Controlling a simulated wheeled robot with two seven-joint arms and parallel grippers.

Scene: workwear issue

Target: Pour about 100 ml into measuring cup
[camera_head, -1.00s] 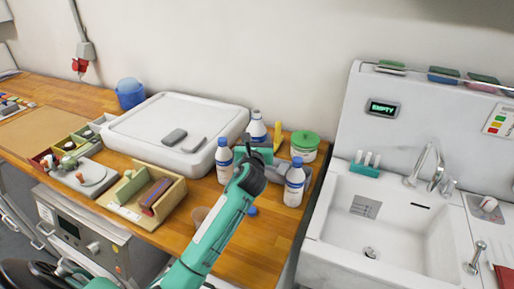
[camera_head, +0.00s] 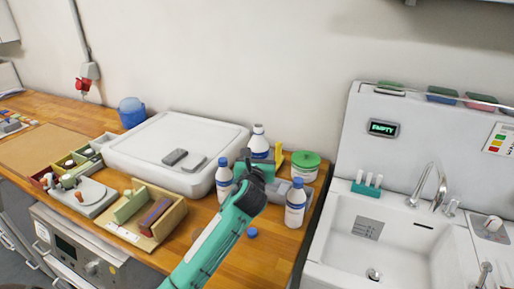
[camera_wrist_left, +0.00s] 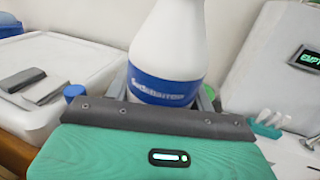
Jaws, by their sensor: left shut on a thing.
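My left gripper (camera_head: 259,172) is shut on a white bottle (camera_head: 259,143) with a blue label. In the left wrist view the bottle (camera_wrist_left: 172,45) stands about upright between the fingers, its top out of frame. In the head view its top shows no blue cap, and my gripper hides its lower part. A loose blue cap (camera_head: 252,233) lies on the wooden counter. A faint, clear cup-like shape (camera_head: 197,234) sits left of my forearm, partly hidden; I cannot tell whether it is the measuring cup. My right gripper is not in view.
Blue-capped bottles stand left (camera_head: 224,177) and right (camera_head: 295,205) of the gripper. A green-lidded tub (camera_head: 305,166) is behind. A white bin (camera_head: 140,150) and a wooden box (camera_head: 172,222) are left; the sink (camera_head: 375,235) is right.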

